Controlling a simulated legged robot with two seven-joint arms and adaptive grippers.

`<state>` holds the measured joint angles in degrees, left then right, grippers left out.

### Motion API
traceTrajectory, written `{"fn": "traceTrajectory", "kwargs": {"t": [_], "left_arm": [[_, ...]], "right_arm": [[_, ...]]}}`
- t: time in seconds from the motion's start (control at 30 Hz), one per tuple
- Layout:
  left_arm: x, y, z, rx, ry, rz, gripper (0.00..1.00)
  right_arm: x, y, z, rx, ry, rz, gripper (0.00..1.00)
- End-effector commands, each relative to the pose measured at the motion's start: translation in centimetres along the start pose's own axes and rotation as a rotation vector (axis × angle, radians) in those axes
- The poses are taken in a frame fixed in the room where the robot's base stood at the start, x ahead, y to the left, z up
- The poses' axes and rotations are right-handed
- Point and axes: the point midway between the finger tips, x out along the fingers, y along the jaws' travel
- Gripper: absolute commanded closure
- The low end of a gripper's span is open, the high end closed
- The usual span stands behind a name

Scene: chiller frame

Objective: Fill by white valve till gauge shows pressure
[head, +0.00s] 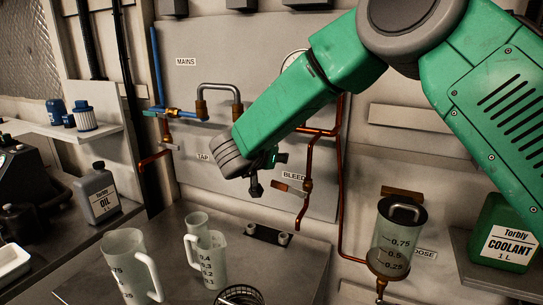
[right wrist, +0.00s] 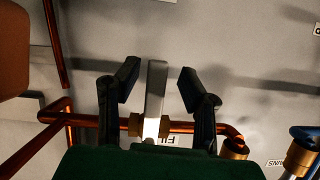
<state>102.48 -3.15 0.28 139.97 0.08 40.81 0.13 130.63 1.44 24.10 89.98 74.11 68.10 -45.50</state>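The white valve's lever (right wrist: 156,92) stands between the fingers of my right gripper (right wrist: 158,88) in the right wrist view, with a gap on each side. Its brass fitting sits on a copper pipe, beside a partly covered label (right wrist: 172,140) that begins "FI". In the head view my right gripper (head: 262,178) is in front of the panel, and my arm hides the white valve. The gauge (head: 291,59) shows only its left rim behind my green arm, so its needle cannot be read. My left gripper is not in view.
A bleed valve (head: 290,187) and copper pipes are close to my right gripper. A dosing cylinder (head: 399,240) stands lower right beside a coolant jug (head: 503,232). Measuring jugs (head: 130,262) stand on the bench below, and an oil bottle (head: 99,194) is at left.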

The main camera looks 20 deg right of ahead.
Motion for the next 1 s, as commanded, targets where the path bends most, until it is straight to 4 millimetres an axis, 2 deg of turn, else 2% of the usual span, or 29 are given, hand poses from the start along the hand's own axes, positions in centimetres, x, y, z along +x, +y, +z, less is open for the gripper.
{"fn": "traceTrajectory", "kwargs": {"t": [0.17,0.4,0.6,0.77,1.0], "left_arm": [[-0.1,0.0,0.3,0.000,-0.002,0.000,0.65],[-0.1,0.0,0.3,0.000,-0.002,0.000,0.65],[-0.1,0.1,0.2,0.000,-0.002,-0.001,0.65],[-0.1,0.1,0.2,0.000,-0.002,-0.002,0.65],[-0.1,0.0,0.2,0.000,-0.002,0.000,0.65]], "right_arm": [[-1.9,-0.1,-0.1,-0.001,0.002,-0.003,0.65],[-6.9,-0.1,0.0,-0.002,0.001,-0.004,0.65],[-10.2,-0.1,0.0,0.000,0.000,-0.004,0.65],[-11.3,0.1,0.0,0.001,-0.003,-0.002,0.65],[-11.7,0.0,0.1,0.000,-0.001,-0.001,0.65]]}}
